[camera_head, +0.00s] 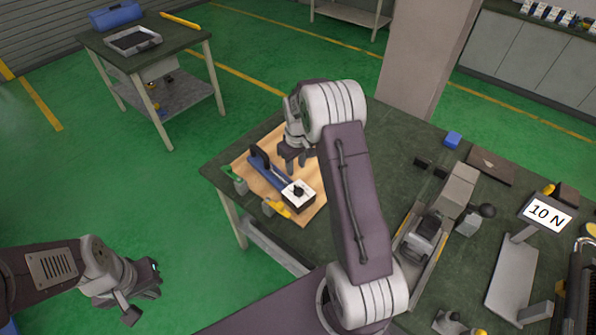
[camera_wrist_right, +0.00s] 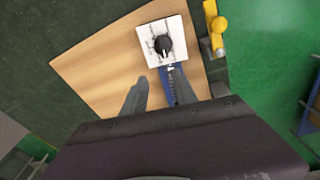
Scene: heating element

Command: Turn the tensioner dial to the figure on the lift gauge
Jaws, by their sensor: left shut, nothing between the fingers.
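The tensioner dial is a black knob (camera_head: 298,190) on a white scale plate, on a blue tool (camera_head: 268,172) lying on a wooden board. In the right wrist view the knob (camera_wrist_right: 163,45) is at the top centre; its scale marks are too small to read. My right gripper (camera_head: 294,164) is over the board, up-left of the knob and apart from it. Its fingers (camera_wrist_right: 157,92) are spread with nothing between them. A display (camera_head: 546,213) at the right reads "10 N". My left gripper (camera_head: 152,285) is shut and empty, left of the table.
The wooden board (camera_head: 308,213) lies on a dark green table. Yellow-and-grey (camera_head: 276,207) and green (camera_head: 235,179) clamp-like parts sit at its edge. A grey slide fixture (camera_head: 422,237) stands right of my right arm. A side table (camera_head: 150,60) stands at the upper left.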

